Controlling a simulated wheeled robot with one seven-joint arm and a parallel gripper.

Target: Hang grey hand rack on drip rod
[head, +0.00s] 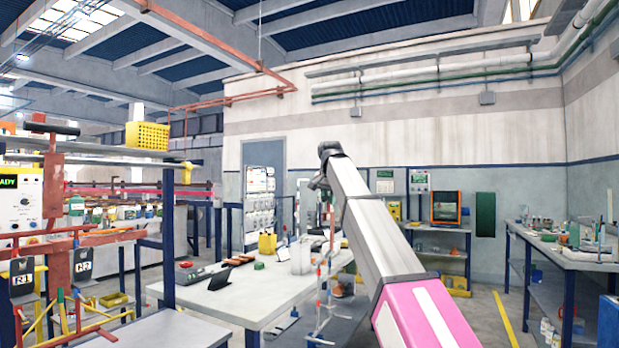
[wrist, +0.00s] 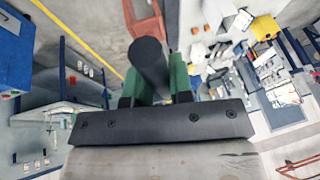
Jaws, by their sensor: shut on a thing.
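My gripper (head: 322,178) is at the far end of my raised arm in the head view, above the white table. In the wrist view my gripper (wrist: 155,82) has its green fingers on both sides of a black round handle (wrist: 147,58). The grey hand rack (head: 322,265) appears to hang below the gripper in the head view, thin and upright, with small coloured parts along it. Its body is mostly hidden behind the handle in the wrist view. I cannot tell which bar is the drip rod.
A red rack (head: 55,200) with a black handle stands at the left near blue posts. A yellow basket (head: 147,136) sits on the upper shelf. The white table (head: 225,298) holds tools and containers. Another bench (head: 560,255) stands at the right, with open floor before it.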

